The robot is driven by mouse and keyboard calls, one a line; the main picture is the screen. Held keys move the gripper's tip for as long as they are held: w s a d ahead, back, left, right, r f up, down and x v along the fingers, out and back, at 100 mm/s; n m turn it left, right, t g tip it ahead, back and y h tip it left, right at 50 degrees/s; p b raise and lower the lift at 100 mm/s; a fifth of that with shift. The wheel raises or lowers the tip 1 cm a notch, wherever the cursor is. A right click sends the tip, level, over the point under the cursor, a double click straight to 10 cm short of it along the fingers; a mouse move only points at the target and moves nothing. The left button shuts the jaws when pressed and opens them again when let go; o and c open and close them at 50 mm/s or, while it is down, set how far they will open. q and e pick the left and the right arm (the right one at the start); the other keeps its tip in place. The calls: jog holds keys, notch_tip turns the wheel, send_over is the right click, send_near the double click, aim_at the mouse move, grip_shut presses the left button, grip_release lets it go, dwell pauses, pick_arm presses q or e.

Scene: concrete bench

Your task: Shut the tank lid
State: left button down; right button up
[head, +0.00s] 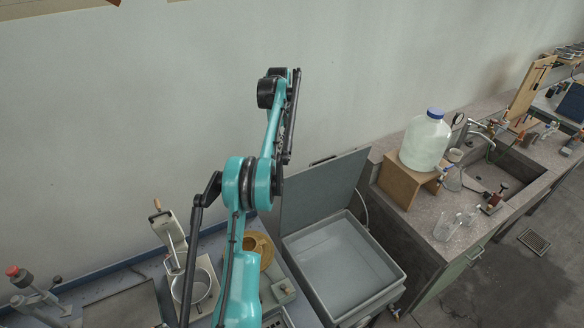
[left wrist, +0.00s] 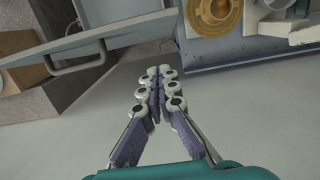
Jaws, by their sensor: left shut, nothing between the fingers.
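The tank (head: 345,262) is a grey square basin with a pale rim, standing between the two benches. Its grey lid (head: 318,195) is open, standing up along the wall side, with a dark handle at its top edge. In the left wrist view the lid (left wrist: 140,32) crosses the upper left as a slanted band, with its bar handle (left wrist: 82,58) on the near side. My left gripper (left wrist: 155,78) is shut and empty, to the right of the handle and apart from it. In the head view my left arm partly hides the lid's left side. My right gripper is not in view.
Left of the tank, a brass round piece (head: 258,248) and a metal pot (head: 196,284) stand on the blue-edged bench. On the right, a large blue-capped bottle (head: 426,143) sits on a wooden stand (head: 400,182), near glassware and a sink (head: 497,172). The wall is close behind the lid.

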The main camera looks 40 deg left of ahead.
pick_arm(q)
jog(key=s+d+f, duration=0.1)
jog(key=d+f, duration=0.3)
jog(key=f, duration=0.2)
jog(key=shift+s+p, duration=0.25)
jog(key=shift+p, duration=0.2)
jog(key=shift+f, duration=0.1)
jog(key=shift+d, duration=0.1)
